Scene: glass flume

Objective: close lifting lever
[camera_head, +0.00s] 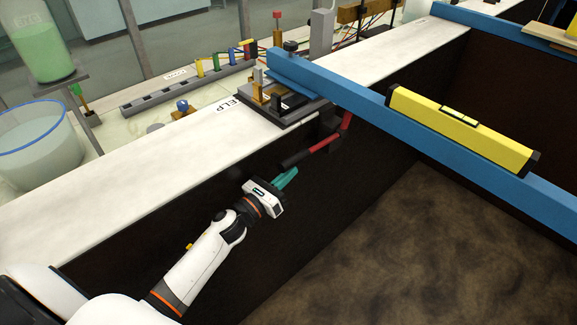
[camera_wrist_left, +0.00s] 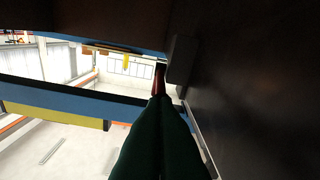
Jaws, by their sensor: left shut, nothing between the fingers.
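The lifting lever (camera_head: 325,144) is a red arm with a black grip, fixed on the dark inner wall below the end of the blue beam. Its grip points down and to the left. In the left wrist view a red part of the lever (camera_wrist_left: 159,80) shows just beyond my fingertips. My left gripper (camera_head: 290,174), with teal fingers, is shut and empty, just below the lever's grip. I cannot tell whether the fingers touch it. The fingers also fill the lower middle of the left wrist view (camera_wrist_left: 157,105). My right gripper is out of view.
A blue beam (camera_head: 365,104) spans the dark pit and carries a yellow spirit level (camera_head: 460,128). The space over the brown floor (camera_head: 390,245) is clear.

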